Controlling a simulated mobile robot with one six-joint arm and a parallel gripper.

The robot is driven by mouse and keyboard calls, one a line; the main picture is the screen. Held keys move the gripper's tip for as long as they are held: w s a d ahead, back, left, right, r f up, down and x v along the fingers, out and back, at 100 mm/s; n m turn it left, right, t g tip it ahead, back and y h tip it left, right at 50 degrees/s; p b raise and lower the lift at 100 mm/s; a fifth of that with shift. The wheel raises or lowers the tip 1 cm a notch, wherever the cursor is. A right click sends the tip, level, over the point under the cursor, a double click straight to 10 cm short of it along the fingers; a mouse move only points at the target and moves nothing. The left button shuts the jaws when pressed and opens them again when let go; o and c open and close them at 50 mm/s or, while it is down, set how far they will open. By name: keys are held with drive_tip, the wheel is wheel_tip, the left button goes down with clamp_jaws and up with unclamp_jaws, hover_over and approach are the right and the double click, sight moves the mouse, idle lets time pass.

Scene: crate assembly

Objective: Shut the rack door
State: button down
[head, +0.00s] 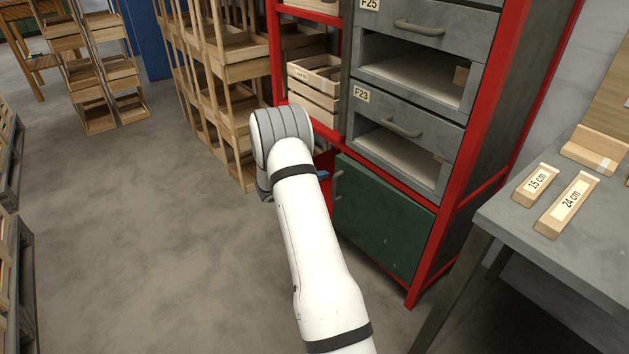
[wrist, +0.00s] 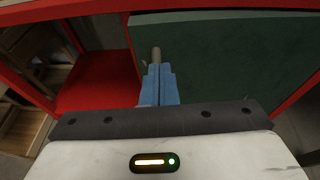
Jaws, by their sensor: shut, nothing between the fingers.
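The green rack door (head: 385,222) is at the bottom of the red rack in the head view. It lies close to the line of the rack front; I cannot tell whether a small gap is left. The door (wrist: 235,60) also fills the upper right of the wrist view. Its pale upright handle (head: 338,184) is near its left edge. My gripper (wrist: 160,72) has its blue fingers together and empty. They point at the handle (wrist: 156,54) and overlap its lower part in the wrist view; contact is unclear. My arm hides most of the gripper in the head view.
A red shelf (wrist: 95,82) shows left of the door. Grey drawers (head: 402,130) are above it. A grey table (head: 560,255) with labelled wooden blocks stands to the right. Wooden shelving (head: 230,70) stands behind my arm.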

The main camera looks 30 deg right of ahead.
sight(344, 167)
drive_tip(key=x, duration=0.2)
drive_tip(key=b+x, duration=0.1)
drive_tip(key=x, duration=0.1)
drive_tip(key=b+x, duration=0.1)
drive_tip(key=x, duration=0.1)
drive_tip(key=shift+d+r, duration=0.2)
drive_tip(key=shift+d, duration=0.15)
drive_tip(key=shift+w+d+r+b, duration=0.1)
drive_tip(key=shift+w+d+b, duration=0.1)
drive_tip(key=shift+d+b, duration=0.35)
drive_tip(key=shift+d, duration=0.15)
